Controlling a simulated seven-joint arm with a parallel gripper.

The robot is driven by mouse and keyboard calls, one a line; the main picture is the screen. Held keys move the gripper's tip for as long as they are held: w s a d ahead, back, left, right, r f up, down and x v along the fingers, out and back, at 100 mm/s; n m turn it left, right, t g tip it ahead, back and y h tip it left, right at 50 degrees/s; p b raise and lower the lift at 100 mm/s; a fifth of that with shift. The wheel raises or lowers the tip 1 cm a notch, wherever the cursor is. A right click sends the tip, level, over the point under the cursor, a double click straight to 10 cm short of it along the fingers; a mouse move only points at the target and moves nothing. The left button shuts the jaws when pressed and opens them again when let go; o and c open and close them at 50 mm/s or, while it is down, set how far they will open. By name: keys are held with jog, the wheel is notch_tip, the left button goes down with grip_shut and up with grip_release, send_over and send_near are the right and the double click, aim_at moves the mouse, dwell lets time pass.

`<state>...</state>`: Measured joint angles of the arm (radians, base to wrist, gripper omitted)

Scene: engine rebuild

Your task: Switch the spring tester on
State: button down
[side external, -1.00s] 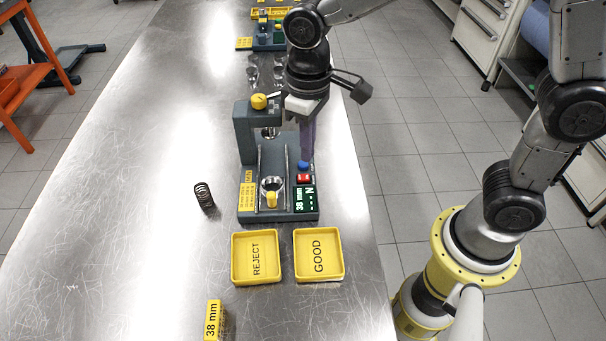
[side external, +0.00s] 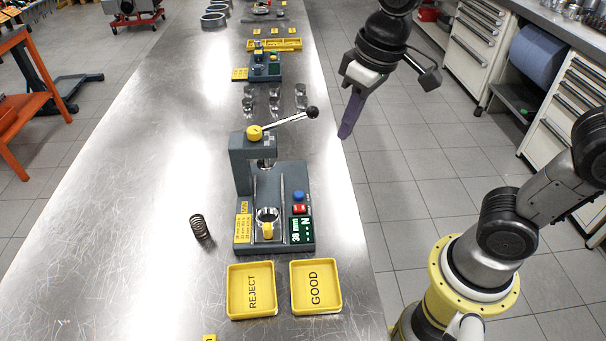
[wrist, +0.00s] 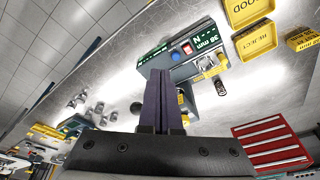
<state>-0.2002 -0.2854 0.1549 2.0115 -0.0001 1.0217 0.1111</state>
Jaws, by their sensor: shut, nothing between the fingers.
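The grey spring tester (side external: 242,205) stands on the steel bench, with a yellow-knobbed head and a lever ending in a black ball (side external: 312,112). On its right side are a blue button (side external: 298,196), a red button (side external: 299,209) and a green display (side external: 302,231) showing "38 mm" and "--- N". In the wrist view the blue button (wrist: 176,54), red button (wrist: 187,47) and display (wrist: 207,38) lie beyond my fingers. My gripper (side external: 345,131) is shut and empty, raised to the right of the tester, apart from the buttons.
A dark coil spring (side external: 200,228) stands on the bench left of the tester. Yellow REJECT (side external: 234,292) and GOOD (side external: 296,291) trays lie in front. Several metal cups (side external: 274,101) and another small device (side external: 262,68) are behind. The left of the bench is clear.

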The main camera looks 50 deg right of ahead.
jog(key=s+d+f+t, duration=0.1)
jog(key=s+d, duration=0.2)
jog(key=s, duration=0.3)
jog(key=s+d+m+t, duration=0.1)
jog(key=s+d, duration=0.1)
jog(key=s, duration=0.4)
jog(key=shift+d+f+t+h, duration=0.3)
jog(key=shift+d+f+t, duration=0.05)
jog(key=shift+d+t, duration=0.05)
jog(key=w+a+r+n+g, duration=0.1)
jog(key=w+a+r+n, duration=0.2)
jog(key=n, duration=0.7)
jog(key=w+a+r+n+g, duration=0.15)
jog(key=w+r+n, duration=0.3)
jog(key=n, duration=0.55)
jog(key=w+a+f+n+g, duration=0.3)
jog(key=w+a+f+n, duration=0.3)
jog(key=w+a, duration=0.3)
jog(key=shift+a+n, duration=0.25)
jog(key=shift+n, duration=0.25)
